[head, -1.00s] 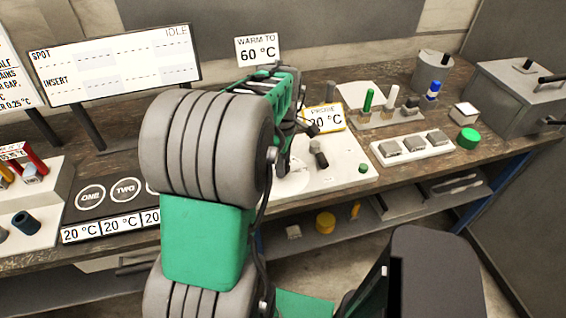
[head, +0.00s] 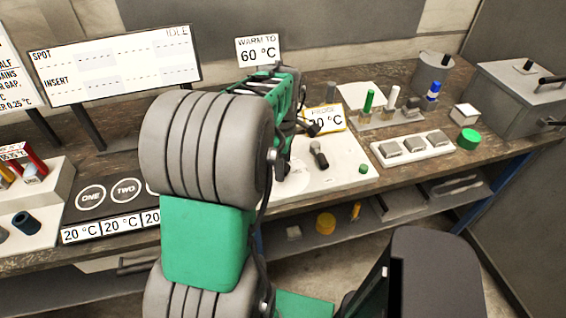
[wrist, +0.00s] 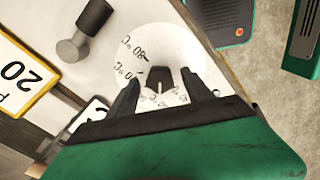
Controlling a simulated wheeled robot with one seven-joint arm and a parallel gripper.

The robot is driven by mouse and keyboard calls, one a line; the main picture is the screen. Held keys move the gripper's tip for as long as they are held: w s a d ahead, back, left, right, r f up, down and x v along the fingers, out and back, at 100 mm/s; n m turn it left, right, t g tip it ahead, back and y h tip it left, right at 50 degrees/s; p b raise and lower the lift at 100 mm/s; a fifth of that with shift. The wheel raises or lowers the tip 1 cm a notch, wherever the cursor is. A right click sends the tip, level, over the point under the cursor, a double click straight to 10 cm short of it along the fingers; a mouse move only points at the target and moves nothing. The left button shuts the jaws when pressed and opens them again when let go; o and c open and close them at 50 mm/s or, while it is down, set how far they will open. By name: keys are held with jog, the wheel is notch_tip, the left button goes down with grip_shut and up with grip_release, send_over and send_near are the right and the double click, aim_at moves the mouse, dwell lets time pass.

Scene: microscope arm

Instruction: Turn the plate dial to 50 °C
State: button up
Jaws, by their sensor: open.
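The plate dial is a white disc (wrist: 150,45) with printed °C marks and a small dark knob (wrist: 160,79) in the wrist view. An "80 °C" mark is legible; the other marks are partly hidden. My gripper (wrist: 162,82) is open, its two dark fingers on either side of the knob with a gap showing on both sides. In the head view, my arm hides the gripper and most of the dial; part of the white plate unit (head: 338,165) shows. Its yellow-framed display (head: 325,118) is partly covered; the wrist view shows "20" on it (wrist: 18,75).
A dark lever (head: 319,155) stands on the plate unit near the dial, also in the wrist view (wrist: 85,30). A sign (head: 258,50) behind reads "WARM TO 60 °C". Bottles (head: 368,102) and a block of grey buttons (head: 412,146) stand to the right.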

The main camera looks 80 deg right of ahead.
notch_tip(320, 180, up, 8)
jog(key=shift+f+b, duration=0.1)
jog(key=shift+b, duration=0.4)
